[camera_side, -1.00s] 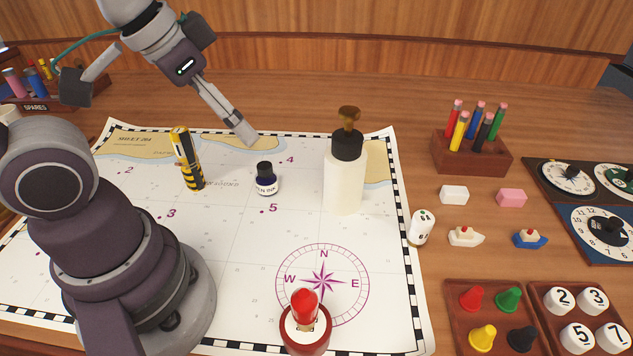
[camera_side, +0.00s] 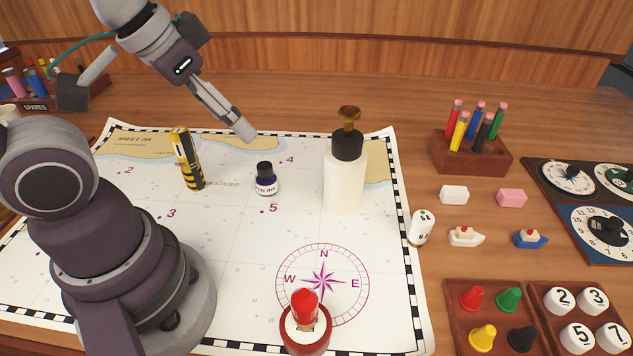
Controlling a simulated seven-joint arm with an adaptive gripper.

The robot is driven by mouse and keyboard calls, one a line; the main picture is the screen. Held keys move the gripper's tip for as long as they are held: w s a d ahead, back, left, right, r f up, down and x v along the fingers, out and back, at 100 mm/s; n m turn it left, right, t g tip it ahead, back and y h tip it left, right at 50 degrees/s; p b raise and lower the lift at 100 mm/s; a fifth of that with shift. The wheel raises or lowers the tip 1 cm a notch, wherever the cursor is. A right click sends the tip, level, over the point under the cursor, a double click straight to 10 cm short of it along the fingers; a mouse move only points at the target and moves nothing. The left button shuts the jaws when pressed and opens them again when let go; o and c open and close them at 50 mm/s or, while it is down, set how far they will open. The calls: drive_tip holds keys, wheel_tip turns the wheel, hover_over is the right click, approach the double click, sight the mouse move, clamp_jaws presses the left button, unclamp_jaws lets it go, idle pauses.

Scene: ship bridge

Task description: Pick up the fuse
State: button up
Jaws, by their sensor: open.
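My gripper (camera_side: 243,131) is open and points down over the far part of the chart, with nothing visible between its fingers. I cannot tell for certain which thing is the fuse. A yellow and black striped cylinder (camera_side: 187,160) stands upright on the chart, left of and nearer than the gripper. A short white cylinder with dark marks (camera_side: 422,228) stands at the chart's right edge. A red-topped piece (camera_side: 304,308) stands in a round red holder (camera_side: 306,343) at the front. Small coloured cylinders (camera_side: 31,80) stand in a rack labelled SPARES at the far left.
An ink bottle (camera_side: 265,179) stands close in front of the gripper, and a tall pump bottle (camera_side: 345,175) to its right. The chart (camera_side: 230,235) is clear around its middle. A pencil block (camera_side: 471,156), erasers, toy boats, trays of pieces (camera_side: 487,318) and dials fill the right side.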

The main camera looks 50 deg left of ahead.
drive_tip(key=shift+o, duration=0.3)
drive_tip(key=shift+o, duration=0.6)
drive_tip(key=m+g+h, duration=0.1)
drive_tip(key=m+h, duration=0.1)
drive_tip(key=m, duration=0.2)
approach(420, 218)
drive_tip(key=x, duration=1.2)
drive_tip(key=shift+s, duration=0.1)
clamp_jaws()
